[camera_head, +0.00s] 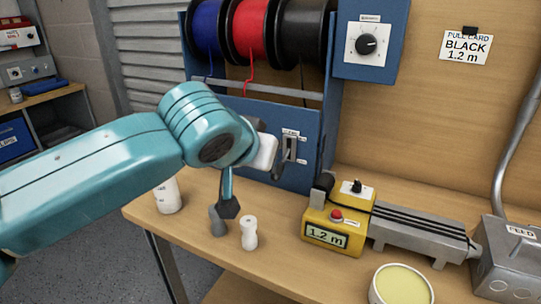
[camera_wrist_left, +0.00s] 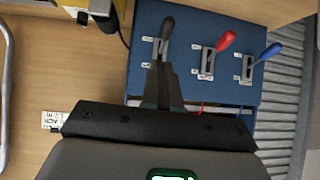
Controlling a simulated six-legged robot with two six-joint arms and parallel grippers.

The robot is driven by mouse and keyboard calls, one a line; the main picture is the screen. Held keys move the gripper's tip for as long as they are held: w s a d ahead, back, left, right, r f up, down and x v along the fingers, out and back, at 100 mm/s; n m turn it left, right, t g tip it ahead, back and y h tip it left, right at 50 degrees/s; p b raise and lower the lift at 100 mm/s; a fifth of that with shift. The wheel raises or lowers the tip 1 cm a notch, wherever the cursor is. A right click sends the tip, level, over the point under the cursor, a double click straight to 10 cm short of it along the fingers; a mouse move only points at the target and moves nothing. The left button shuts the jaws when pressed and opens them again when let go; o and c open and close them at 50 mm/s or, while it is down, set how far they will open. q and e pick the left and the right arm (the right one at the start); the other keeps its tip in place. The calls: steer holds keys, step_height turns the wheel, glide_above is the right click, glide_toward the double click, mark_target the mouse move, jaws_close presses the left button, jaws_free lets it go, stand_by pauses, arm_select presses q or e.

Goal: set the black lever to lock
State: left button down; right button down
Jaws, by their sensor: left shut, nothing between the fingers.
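The black lever (camera_wrist_left: 167,27) stands in its slotted plate on the blue panel (camera_wrist_left: 190,22), at the left of a row of three levers in the left wrist view. Its labels are too small to read. My left gripper (camera_wrist_left: 163,68) is shut and empty, with its fingertips over the black lever's plate, close to the lever's base. I cannot tell whether they touch it. In the head view a lever plate (camera_head: 290,147) shows just right of my left wrist, which hides much of the panel. My right gripper is not in view.
A red lever (camera_wrist_left: 226,41) and a blue lever (camera_wrist_left: 270,51) stand beside the black one. Spools of blue, red (camera_head: 249,29) and black wire hang above. A yellow meter (camera_head: 334,225) reading 1.2 m, a white bottle (camera_head: 249,233) and a round tin (camera_head: 401,285) stand on the bench.

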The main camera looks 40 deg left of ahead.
arm_select(q)
steer(key=v, duration=0.2)
steer(key=shift+s+r, duration=0.1)
steer(key=shift+s, duration=0.2)
stand_by(0.3)
